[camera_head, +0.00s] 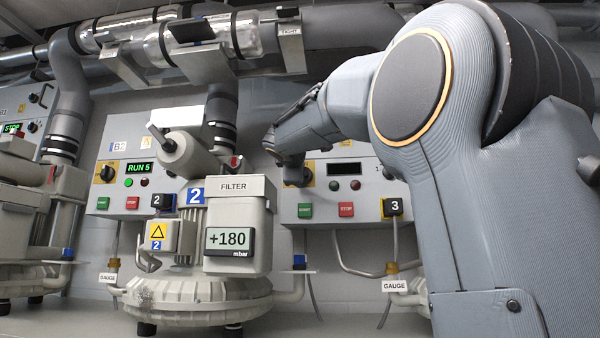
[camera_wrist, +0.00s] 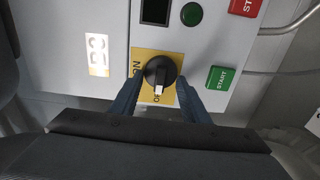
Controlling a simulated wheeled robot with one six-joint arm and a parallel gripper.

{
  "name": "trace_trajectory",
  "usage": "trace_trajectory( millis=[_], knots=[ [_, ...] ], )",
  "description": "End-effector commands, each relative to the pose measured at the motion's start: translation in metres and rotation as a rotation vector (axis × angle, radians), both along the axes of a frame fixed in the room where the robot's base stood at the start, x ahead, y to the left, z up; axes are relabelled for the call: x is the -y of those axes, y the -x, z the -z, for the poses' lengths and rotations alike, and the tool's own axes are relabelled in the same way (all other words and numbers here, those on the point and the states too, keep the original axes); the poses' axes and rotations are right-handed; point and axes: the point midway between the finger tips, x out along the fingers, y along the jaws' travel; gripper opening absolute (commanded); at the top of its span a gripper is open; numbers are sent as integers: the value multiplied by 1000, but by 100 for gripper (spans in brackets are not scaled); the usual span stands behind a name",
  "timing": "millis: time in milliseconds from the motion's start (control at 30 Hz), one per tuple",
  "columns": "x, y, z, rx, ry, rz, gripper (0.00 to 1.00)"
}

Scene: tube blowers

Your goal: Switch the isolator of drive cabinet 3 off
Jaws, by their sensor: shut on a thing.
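Drive cabinet 3 (camera_head: 330,195), with a black 3 tag (camera_head: 395,206), stands right of centre in the head view. Its isolator is a black rotary knob (camera_wrist: 164,68) on a yellow plate (camera_wrist: 147,56) with ON and partly covered OFF lettering. The knob's pale pointer mark faces the OFF lettering in the wrist view. My gripper (camera_wrist: 160,84) has a finger on each side of the knob and is shut on it. In the head view my gripper (camera_head: 291,166) hides most of the knob. The cabinet's display (camera_head: 344,169) is dark.
Green START (camera_head: 305,210) and red STOP (camera_head: 346,209) buttons sit below the isolator. Cabinet 2 (camera_head: 120,185) at left shows RUN 5. Cables hang below cabinet 3.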

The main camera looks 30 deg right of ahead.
Motion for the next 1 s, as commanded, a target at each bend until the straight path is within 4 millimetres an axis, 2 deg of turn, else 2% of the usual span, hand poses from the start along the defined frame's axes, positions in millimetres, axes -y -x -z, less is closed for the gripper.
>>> trace_trajectory(
  millis=[567, 600, 667, 1000],
  knots=[
    [-1, 0, 0, -16, 24, -2, 20],
    [-1, 0, 0, -16, 24, -2, 49],
    [-1, 0, 0, -16, 24, -1, 59],
    [-2, 2, 0, -15, 24, -1, 60]
  ],
)
